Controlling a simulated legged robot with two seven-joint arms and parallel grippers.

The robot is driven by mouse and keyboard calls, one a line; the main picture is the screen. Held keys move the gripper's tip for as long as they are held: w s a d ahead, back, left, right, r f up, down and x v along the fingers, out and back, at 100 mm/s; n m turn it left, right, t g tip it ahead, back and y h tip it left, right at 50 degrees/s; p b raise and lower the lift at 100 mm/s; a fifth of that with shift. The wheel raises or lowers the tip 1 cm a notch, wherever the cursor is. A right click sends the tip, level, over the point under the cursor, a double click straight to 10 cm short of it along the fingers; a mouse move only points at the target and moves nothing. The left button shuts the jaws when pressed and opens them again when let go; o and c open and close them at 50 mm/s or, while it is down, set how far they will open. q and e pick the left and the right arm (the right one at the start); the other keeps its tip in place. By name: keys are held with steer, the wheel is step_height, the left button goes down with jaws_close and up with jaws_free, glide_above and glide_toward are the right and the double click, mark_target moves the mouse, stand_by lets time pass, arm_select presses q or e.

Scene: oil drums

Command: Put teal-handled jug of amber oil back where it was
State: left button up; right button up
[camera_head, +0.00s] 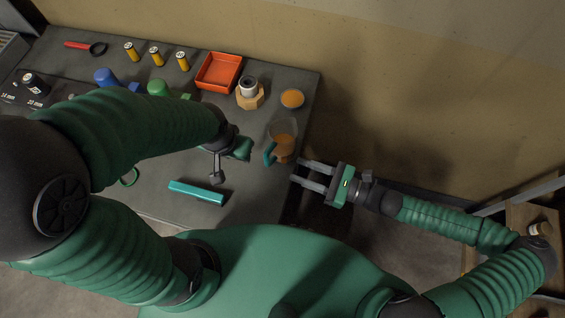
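The jug (285,130) is clear, with amber oil in it and a teal handle (269,154). It stands on the workbench near the right edge, its handle towards the front left. My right gripper (298,171) is open and empty, just to the lower right of the jug at the bench edge, its two fingers parallel and pointing left. My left gripper (228,160) is over the bench to the left of the jug. Its forearm and wrist hide part of it, so its opening is unclear.
An amber disc (292,98) lies behind the jug. Left of it are a wooden nut-shaped block (251,97), an orange tray (218,71) and several yellow cylinders (156,57). A teal bar (196,192) lies at the front. The wall is behind the bench.

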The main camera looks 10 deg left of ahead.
steer(key=s+d+f+n+g+h, duration=0.6)
steer(key=s+d+f+n+h, duration=0.2)
steer(key=s+d+n+h, duration=0.4)
steer(key=w+d+r+n+t+h, duration=0.5)
steer(key=w+d+r, duration=0.4)
steer(key=r, duration=0.5)
steer(key=d+n+t, duration=0.1)
steer(key=n, duration=0.1)
steer(key=shift+w+n+h, duration=0.3)
steer(key=shift+w+h, duration=0.05)
steer(key=shift+h, duration=0.05)
steer(key=shift+w, duration=0.1)
